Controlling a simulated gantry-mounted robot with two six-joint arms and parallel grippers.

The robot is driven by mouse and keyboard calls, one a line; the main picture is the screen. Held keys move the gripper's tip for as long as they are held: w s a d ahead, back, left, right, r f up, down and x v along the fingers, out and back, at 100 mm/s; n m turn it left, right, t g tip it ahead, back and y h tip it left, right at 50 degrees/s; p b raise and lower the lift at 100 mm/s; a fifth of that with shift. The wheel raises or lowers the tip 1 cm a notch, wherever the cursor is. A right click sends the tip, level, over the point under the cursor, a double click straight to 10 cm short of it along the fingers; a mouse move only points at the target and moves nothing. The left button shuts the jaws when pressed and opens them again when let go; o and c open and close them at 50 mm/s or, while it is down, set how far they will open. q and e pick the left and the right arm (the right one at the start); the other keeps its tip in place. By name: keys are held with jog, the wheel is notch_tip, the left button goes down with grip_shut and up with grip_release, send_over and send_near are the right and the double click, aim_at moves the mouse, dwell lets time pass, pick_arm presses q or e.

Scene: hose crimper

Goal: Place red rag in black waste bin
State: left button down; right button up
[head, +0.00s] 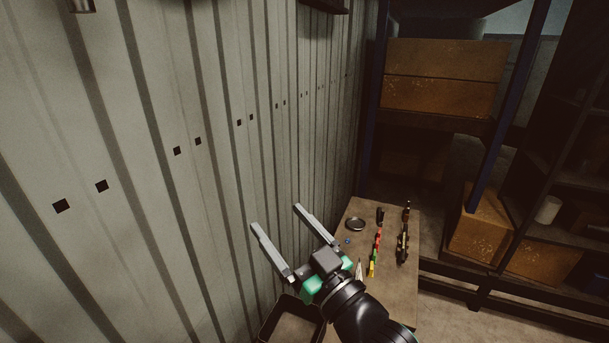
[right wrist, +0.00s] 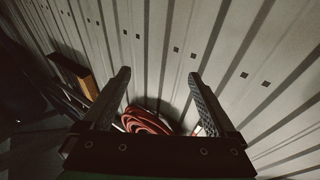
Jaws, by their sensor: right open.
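A dark, open-topped bin (head: 269,318) stands at the bottom of the head view, against the corrugated wall; it seems to be the black waste bin, and its lower part is cut off. My right gripper (head: 276,217) is open, with nothing between its fingers, above the bin and close to the wall. In the right wrist view the open fingers (right wrist: 160,73) point at the bare wall. I see no clear red rag in either view. My left gripper is out of view.
A workbench (head: 397,292) beside my right arm holds a round dish (head: 356,224) and rows of small tools. Red coiled hose-like loops (right wrist: 147,122) show behind the gripper base. Shelving with boxes (head: 445,77) stands at the back right.

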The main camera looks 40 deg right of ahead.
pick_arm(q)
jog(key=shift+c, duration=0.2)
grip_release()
pick_arm(e)
jog(key=s+a+r+t+y, duration=0.1)
jog(key=s+a+r+t, duration=0.1)
jog(key=s+r, duration=0.2)
jog(key=s+a+r+n+t+y, duration=0.1)
jog(key=s+r, duration=0.3)
jog(key=r, duration=0.7)
jog(key=s+a+r+t+y, duration=0.1)
jog(key=s+a+r+t, duration=0.2)
jog(key=r, duration=0.4)
jog(key=shift+s+a+r+n+t, duration=0.15)
jog(key=shift+s+r+n+t, duration=0.2)
jog(key=shift+s, duration=0.2)
